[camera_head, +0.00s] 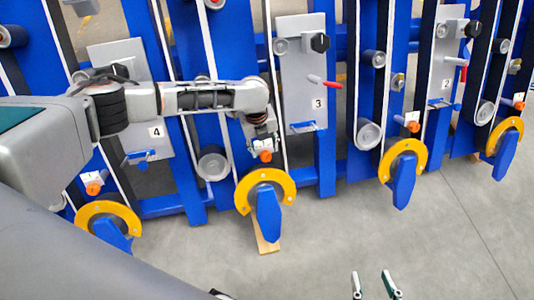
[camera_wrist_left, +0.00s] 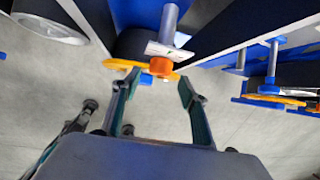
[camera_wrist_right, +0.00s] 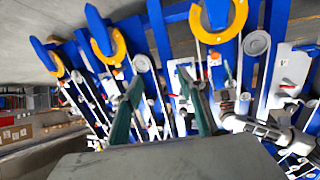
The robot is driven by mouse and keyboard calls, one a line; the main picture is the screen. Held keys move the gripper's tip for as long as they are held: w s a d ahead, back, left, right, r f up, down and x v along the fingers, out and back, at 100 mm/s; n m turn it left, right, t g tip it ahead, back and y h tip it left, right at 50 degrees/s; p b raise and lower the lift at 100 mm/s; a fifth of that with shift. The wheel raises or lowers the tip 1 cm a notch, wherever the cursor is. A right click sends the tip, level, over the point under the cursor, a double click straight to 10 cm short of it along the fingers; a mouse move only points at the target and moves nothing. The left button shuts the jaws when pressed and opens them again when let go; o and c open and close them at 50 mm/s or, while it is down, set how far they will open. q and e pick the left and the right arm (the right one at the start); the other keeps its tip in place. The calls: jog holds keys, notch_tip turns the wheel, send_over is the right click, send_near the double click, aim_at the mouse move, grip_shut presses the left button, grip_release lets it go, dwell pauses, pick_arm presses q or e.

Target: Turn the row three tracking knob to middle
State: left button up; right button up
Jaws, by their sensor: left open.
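The row three tracking knob (camera_head: 265,156) is orange and sits low on the blue frame, left of and below the panel marked 3 (camera_head: 300,75). In the left wrist view the knob (camera_wrist_left: 160,67) shows beside a white label, and its turn setting is too small to read. My left gripper (camera_head: 263,147) is at this knob. In the left wrist view its open fingers (camera_wrist_left: 160,80) stand on either side of the knob, with gaps showing. My right gripper (camera_head: 371,276) is open and empty, low over the floor; its spread fingers show in the right wrist view (camera_wrist_right: 160,85).
A yellow guard (camera_head: 265,177) over a blue wedge lies just below the knob. Other orange knobs sit at row four (camera_head: 93,188) and row two (camera_head: 413,126). Panel 3 carries a red-handled lever (camera_head: 323,81). The grey floor (camera_head: 330,235) in front is clear.

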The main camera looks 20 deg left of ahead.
aim_at(266, 155)
pick_arm(q)
notch_tip(266, 155, down, 4)
jog(key=shift+s+d+r+b, duration=0.1)
jog(key=shift+d+r+b, duration=0.1)
jog(key=shift+b, duration=0.2)
jog(key=shift+w+f, duration=0.25)
jog(key=shift+f, duration=0.3)
pick_arm(e)
jog(key=shift+w+a+r+y, duration=0.15)
jog(key=shift+a, duration=0.25)
jog(key=shift+w+a+r+y, duration=0.1)
jog(key=shift+a+r+y, duration=0.05)
jog(key=shift+a, duration=0.2)
pick_arm(q)
jog(key=c, duration=1.1)
